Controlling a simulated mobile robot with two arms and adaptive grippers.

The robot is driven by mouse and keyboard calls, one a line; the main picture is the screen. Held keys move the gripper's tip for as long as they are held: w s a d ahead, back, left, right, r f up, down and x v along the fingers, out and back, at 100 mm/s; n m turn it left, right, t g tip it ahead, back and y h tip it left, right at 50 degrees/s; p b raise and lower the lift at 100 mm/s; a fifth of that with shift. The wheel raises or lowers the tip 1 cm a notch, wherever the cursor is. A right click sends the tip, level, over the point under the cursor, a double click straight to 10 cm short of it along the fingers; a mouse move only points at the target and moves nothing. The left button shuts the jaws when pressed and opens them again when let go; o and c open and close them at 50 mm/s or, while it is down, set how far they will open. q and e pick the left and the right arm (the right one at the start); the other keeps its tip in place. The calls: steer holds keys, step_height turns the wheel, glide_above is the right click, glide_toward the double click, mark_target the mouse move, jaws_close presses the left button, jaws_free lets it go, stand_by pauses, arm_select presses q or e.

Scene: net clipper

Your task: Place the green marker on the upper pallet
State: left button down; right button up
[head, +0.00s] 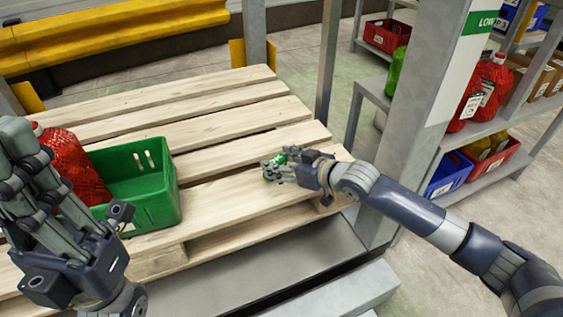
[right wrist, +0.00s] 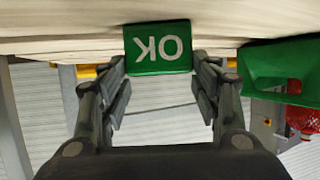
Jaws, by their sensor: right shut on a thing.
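The green marker (head: 279,159) is a small block between the fingers of my right gripper (head: 272,170), near the front right of the wooden pallet (head: 225,205). In the right wrist view the marker (right wrist: 158,47) shows a green face with white "OK" lettering, upside down, close to the pallet's pale boards (right wrist: 60,30). My right gripper is shut on it. Whether the marker touches the boards is unclear. My left gripper (head: 30,150) is at the far left, in front of the pallet, with no object seen in it; its finger gap is unclear.
A green crate (head: 150,205) with a red net sack (head: 70,165) stands on the pallet's left. A grey post (head: 415,130) rises right of the pallet. Shelves with bins (head: 490,160) stand farther right. The pallet's middle and back boards are clear.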

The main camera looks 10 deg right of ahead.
steer(key=o, duration=1.1)
steer(key=shift+f, duration=0.1)
steer(key=shift+c, duration=0.2)
